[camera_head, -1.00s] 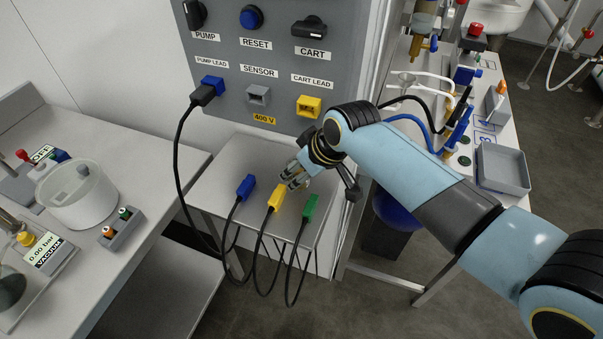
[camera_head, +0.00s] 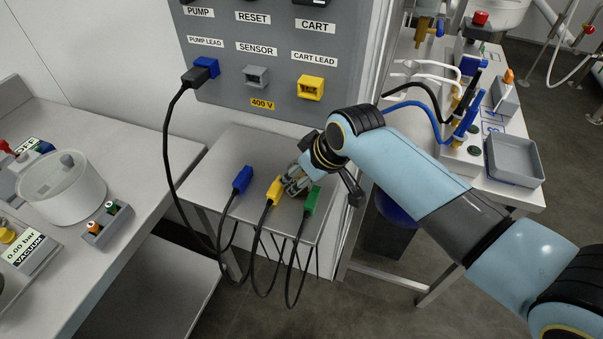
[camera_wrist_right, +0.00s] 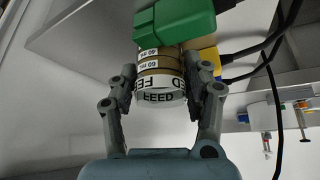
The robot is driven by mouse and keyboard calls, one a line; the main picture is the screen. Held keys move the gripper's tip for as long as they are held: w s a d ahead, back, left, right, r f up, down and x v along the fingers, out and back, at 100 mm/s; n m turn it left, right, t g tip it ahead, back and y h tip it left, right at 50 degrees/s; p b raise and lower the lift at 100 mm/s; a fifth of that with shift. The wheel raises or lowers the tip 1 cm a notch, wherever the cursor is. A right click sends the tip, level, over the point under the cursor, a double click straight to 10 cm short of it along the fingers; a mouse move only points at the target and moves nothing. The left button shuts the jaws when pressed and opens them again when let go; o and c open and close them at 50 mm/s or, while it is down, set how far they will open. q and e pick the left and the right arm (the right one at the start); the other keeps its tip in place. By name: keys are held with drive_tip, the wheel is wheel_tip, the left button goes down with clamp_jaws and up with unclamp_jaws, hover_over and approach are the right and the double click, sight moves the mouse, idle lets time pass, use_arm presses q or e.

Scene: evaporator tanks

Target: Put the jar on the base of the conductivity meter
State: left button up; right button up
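The jar (camera_wrist_right: 160,97), a brownish cylinder with white bands reading "FEED" and what looks like "60 ml", sits between the fingers of my right gripper (camera_wrist_right: 166,84) in the right wrist view. Both fingers press its sides, so the gripper looks shut on it. In the head view my right gripper (camera_head: 292,185) is low over the small metal table (camera_head: 245,155), between the yellow plug (camera_head: 274,189) and the green plug (camera_head: 312,201). The jar is hard to make out there. I cannot pick out the conductivity meter or its base for certain. My left gripper is not in view.
A blue plug (camera_head: 243,179) and trailing cables hang over the table's front edge. The grey socket panel (camera_head: 225,80) rises behind. The left bench (camera_head: 130,140) carries a white pot (camera_head: 62,187). The right bench holds cabled devices and a grey tray (camera_head: 514,161).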

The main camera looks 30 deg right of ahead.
drive_tip(key=shift+o, duration=1.4)
